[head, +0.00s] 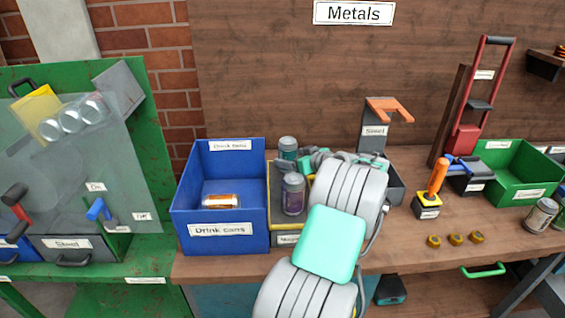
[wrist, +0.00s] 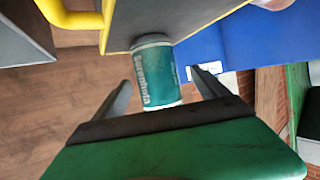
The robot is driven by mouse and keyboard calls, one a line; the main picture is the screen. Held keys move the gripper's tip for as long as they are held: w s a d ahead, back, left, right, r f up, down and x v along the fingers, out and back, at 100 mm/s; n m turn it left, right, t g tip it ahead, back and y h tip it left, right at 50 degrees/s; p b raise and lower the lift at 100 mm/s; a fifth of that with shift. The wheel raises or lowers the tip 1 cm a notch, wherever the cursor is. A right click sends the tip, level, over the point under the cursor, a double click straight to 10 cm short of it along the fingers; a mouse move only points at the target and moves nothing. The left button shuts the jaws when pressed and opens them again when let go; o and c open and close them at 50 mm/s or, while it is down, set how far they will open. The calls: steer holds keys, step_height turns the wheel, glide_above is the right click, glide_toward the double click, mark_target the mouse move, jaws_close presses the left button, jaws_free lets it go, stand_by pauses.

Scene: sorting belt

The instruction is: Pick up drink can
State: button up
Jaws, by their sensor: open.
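A teal drink can (wrist: 155,75) with white lettering is between the two fingers of my gripper (wrist: 160,76) in the wrist view. The fingers are spread, with a gap on each side of the can. My arm hides part of that area, and the fingertips are hard to make out there. An orange and white can (head: 221,201) lies in the blue drink cans bin (head: 220,243).
The yellow-edged container (head: 287,239) stands right of the blue bin, partly behind my arm. Further right are a grey steel bin (head: 397,187), a green bin (head: 522,168), an orange-handled tool (head: 437,178) and several brass nuts (head: 455,239). Bench space at front right is mostly clear.

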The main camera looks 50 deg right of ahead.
steer(key=x, duration=0.2)
steer(key=p+x, duration=0.1)
steer(key=x, duration=0.3)
steer(key=shift+w+d+p, duration=0.25)
steer(key=shift+d+p, duration=0.1)
steer(key=shift+d, duration=0.05)
steer(key=shift+a, duration=0.1)
steer(key=c, duration=1.4)
